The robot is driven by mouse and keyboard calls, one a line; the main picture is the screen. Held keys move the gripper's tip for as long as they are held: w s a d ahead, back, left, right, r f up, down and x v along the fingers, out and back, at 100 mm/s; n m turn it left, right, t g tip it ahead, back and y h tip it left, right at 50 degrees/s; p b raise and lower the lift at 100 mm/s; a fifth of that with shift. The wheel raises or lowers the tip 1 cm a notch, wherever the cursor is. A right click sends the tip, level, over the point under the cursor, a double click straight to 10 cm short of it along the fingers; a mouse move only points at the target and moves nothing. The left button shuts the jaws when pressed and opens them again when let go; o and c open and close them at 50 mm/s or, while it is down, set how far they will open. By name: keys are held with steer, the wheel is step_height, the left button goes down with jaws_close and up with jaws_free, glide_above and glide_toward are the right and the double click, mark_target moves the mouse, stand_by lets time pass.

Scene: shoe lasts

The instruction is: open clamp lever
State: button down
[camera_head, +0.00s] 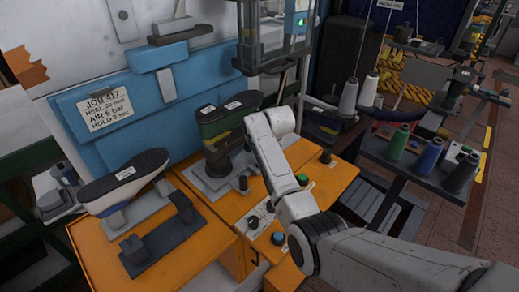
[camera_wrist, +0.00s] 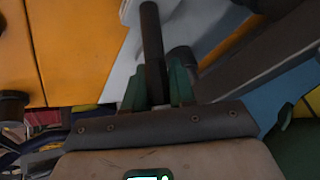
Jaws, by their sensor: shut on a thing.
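The clamp lever (camera_wrist: 152,40) is a dark round bar with a wide end, seen in the wrist view. My gripper (camera_wrist: 158,75) has its two green fingers closed around this bar, one on each side. In the head view my gripper (camera_head: 222,153) is a dark shape in front of the right station, over the light grey clamp plate (camera_head: 205,182). A green and black shoe (camera_head: 228,110) on its last sits just behind it. The lever's lower end and pivot are hard to make out in the head view.
The left station has a dark-soled shoe (camera_head: 122,178) and a dark clamp base (camera_head: 162,241) on the orange bench (camera_head: 100,255). Knobs sit on the bench front. At right, a dark table (camera_head: 405,170) holds thread spools. A clear-sided box (camera_head: 275,35) hangs above.

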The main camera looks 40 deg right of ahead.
steer(key=shift+d+f+m+y, duration=0.45)
steer(key=shift+d+y, duration=0.15)
steer(key=shift+y, duration=0.4)
steer(key=c, duration=1)
jaws_free()
steer(key=v, duration=1)
steer(key=shift+s+d+r+b, duration=0.1)
steer(key=shift+r+b, duration=0.2)
steer(key=shift+b, duration=0.1)
steer(key=shift+s, duration=0.1)
